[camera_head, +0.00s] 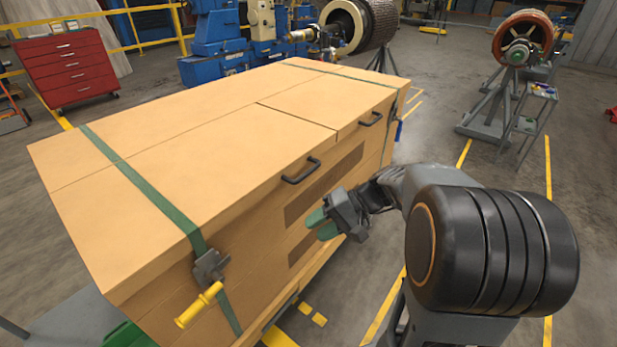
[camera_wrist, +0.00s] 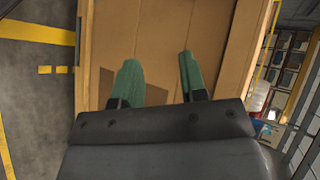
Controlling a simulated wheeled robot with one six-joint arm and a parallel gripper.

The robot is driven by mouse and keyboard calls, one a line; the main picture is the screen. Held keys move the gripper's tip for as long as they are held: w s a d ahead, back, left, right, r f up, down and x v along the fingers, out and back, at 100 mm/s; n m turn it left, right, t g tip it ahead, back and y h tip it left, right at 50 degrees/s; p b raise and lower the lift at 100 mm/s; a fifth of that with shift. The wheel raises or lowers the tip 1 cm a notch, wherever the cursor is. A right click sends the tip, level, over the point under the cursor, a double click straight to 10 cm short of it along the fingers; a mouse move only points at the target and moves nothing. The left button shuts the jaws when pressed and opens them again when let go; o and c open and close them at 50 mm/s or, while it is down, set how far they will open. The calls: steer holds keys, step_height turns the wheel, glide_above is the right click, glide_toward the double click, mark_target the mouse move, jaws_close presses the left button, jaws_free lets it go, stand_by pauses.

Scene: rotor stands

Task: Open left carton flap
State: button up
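The large tan carton (camera_head: 110,215) has a closed top with a seam between its left flap (camera_head: 215,165) and right flap (camera_head: 335,100). A black handle (camera_head: 300,171) sits on the left flap's front edge, another (camera_head: 371,118) on the right flap's. A green strap (camera_head: 150,185) crosses the left flap, with a grey buckle and yellow lever (camera_head: 200,303) at the front. My gripper (camera_head: 320,226) is open and empty, its green fingertips in front of the carton's front face, below and right of the left handle. In the wrist view its fingers (camera_wrist: 158,75) are apart, facing the carton's front face (camera_wrist: 165,25).
A second green strap (camera_head: 340,73) crosses the right end, with a blue-handled buckle (camera_head: 398,130). A red tool cabinet (camera_head: 68,68), blue machines (camera_head: 213,40) and a rotor stand (camera_head: 492,105) stand behind.

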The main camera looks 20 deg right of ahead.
steer(key=w+d+m+t+y, duration=0.1)
steer(key=w+d+t+y, duration=0.3)
steer(key=w+d, duration=0.1)
steer(key=m+t+y+b, duration=0.1)
steer(key=t+y, duration=0.1)
steer(key=t, duration=0.3)
glide_toward(307, 173)
steer(key=x, duration=0.3)
steer(key=p+x, duration=0.1)
steer(key=x, duration=0.2)
steer(key=p+x, duration=0.1)
steer(key=x, duration=0.3)
steer(key=shift+w+d+f, duration=0.1)
steer(key=shift+w+f, duration=0.2)
steer(key=shift+w, duration=0.05)
jaws_close()
